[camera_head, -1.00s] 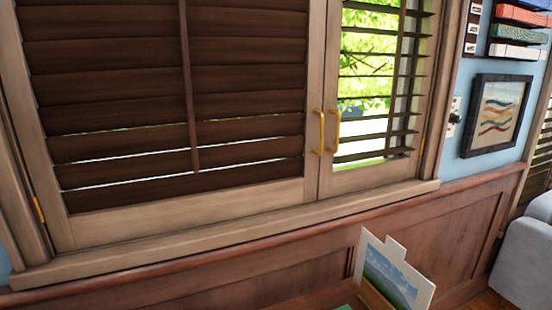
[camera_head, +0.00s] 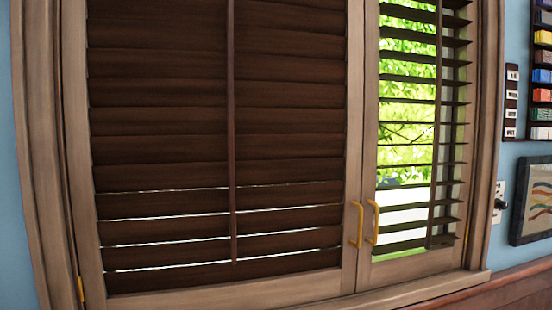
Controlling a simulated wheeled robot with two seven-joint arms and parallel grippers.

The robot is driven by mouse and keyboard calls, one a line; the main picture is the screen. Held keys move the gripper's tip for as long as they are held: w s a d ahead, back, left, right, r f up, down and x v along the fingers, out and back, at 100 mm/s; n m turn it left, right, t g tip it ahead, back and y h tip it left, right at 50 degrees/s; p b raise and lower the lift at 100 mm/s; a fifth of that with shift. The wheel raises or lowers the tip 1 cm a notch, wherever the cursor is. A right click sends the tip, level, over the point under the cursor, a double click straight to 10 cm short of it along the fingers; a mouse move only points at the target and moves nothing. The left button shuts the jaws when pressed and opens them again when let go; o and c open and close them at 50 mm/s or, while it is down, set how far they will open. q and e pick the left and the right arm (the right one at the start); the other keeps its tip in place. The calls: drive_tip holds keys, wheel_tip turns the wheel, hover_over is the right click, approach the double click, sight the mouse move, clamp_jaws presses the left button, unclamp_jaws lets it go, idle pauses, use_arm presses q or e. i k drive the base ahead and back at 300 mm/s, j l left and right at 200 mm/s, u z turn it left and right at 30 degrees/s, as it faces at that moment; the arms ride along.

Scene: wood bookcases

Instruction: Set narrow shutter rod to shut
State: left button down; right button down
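The narrow shutter panel is on the right of the window, and its slats (camera_head: 405,162) stand open with bright green foliage showing between them. Its narrow dark rod (camera_head: 437,130) runs vertically along the right part of those slats. The wide shutter panel on the left has its dark slats (camera_head: 160,130) nearly closed, with thin light gaps near the bottom. Its own rod (camera_head: 232,130) runs down its middle. Neither of my grippers is in view.
Two brass handles (camera_head: 357,223) (camera_head: 374,222) sit where the panels meet. A wooden frame and sill (camera_head: 420,292) surround the shutters. On the blue wall at right are a rack of coloured blocks (camera_head: 541,75), a switch plate (camera_head: 498,203) and a framed picture (camera_head: 533,200).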

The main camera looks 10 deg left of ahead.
sight(439, 2)
drive_tip(key=i+l+z, duration=0.25)
drive_tip(key=i+l, duration=0.75)
drive_tip(key=k+j+z, duration=0.1)
